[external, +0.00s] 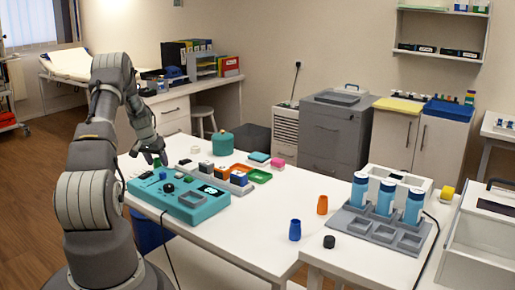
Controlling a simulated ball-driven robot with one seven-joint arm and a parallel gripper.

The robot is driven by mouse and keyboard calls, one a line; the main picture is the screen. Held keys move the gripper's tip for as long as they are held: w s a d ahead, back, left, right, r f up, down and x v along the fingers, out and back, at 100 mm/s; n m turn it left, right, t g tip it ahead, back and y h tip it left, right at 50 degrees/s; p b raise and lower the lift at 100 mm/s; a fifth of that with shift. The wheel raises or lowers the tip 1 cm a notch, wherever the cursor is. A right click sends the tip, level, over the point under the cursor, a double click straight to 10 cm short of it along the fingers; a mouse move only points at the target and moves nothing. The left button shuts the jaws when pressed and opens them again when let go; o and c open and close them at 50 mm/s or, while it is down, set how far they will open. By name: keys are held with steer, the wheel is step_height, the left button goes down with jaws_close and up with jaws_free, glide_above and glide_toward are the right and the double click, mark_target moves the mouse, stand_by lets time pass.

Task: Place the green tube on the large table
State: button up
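My gripper (149,152) points down at the left end of the large white table (262,225), over the back left part of a teal device. A small green piece (162,175), perhaps the green tube, shows just below the fingers at the device. It is too small to tell whether it stands on the device or hangs from the fingers. Whether the fingers are open or shut cannot be made out.
The teal device (182,206) lies before small blocks and orange and green trays (258,176). A teal pot (223,143) stands behind. A blue cup (295,230), an orange cup (322,205) and a grey rack (378,229) with blue bottles stand right. The table's front middle is clear.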

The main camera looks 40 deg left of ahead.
steer(key=shift+r, duration=0.1)
steer(key=shift+r, duration=0.3)
steer(key=p+v, duration=0.4)
steer(key=v, duration=0.8)
steer(key=w+d+r+m+t, duration=0.15)
steer(key=w+d+r, duration=0.35)
steer(key=r, duration=0.5)
steer(key=w+d+r+t+y, duration=0.1)
steer(key=w+d+r+t, duration=0.1)
steer(key=d+r, duration=0.7)
steer(key=w+d+r+m+t, duration=0.15)
steer(key=w+d+r, duration=0.3)
steer(key=r, duration=0.65)
steer(key=s+d+r+t+h, duration=0.1)
steer(key=s+d+r+t, duration=0.1)
steer(key=s+d+r, duration=0.3)
steer(key=s+d+r+m+t, duration=0.1)
steer(key=s+d+r, duration=0.4)
steer(key=d+r, duration=0.5)
steer(key=s+d+r+t+h, duration=0.1)
steer(key=s+d+r+t, duration=0.2)
steer(key=r, duration=1.1)
steer(key=s+d, duration=0.2)
steer(key=d, duration=0.3)
steer(key=shift+s+d+h, duration=0.2)
steer(key=shift+h, duration=0.1)
